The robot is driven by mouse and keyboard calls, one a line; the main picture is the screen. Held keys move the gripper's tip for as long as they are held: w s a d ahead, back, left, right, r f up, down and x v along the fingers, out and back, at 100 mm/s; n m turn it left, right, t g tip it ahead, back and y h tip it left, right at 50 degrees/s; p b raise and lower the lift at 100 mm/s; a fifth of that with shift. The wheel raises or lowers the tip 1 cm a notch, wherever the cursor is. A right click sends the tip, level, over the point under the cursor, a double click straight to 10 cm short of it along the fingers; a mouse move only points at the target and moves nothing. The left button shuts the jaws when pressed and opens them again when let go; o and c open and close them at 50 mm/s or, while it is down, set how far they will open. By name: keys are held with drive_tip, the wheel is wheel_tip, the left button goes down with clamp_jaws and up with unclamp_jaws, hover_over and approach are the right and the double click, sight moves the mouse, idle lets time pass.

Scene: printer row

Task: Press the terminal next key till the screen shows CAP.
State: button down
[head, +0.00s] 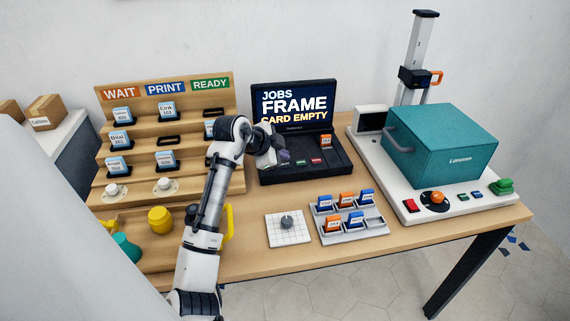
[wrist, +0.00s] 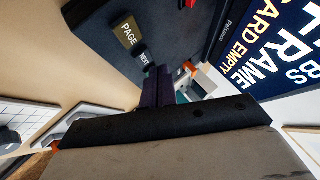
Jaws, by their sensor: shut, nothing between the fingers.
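The terminal (head: 290,172) is a dark unit at the back of the table. Its screen (head: 293,103) reads JOBS, FRAME, CARD EMPTY; the same words show sideways in the wrist view (wrist: 270,60). In the wrist view an olive key marked PAGE (wrist: 128,33) stands on the dark deck. Beside it is a dark key (wrist: 144,59) whose label looks like NEXT, partly cut off. My gripper (head: 284,157) is shut and empty, over the left part of the deck. Its purple fingers (wrist: 158,82) are close to the NEXT key; I cannot tell whether they touch it.
A grey card tray (head: 350,236) and a white plate with a knob (head: 288,239) lie in front. The stepped WAIT, PRINT, READY rack (head: 110,180) stands left; a teal press (head: 445,145) stands right.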

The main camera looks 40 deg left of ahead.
drive_tip(key=shift+f, duration=0.2)
drive_tip(key=shift+f+b, duration=0.25)
drive_tip(key=shift+b, duration=0.05)
drive_tip(key=shift+f+b, duration=0.3)
drive_tip(key=shift+f, duration=0.1)
idle(0.7)
drive_tip(key=shift+r, duration=0.1)
drive_tip(key=shift+r+p, duration=0.55)
drive_tip(key=shift+r, duration=0.2)
drive_tip(key=shift+r+p, duration=1.6)
drive_tip(key=shift+r, duration=0.9)
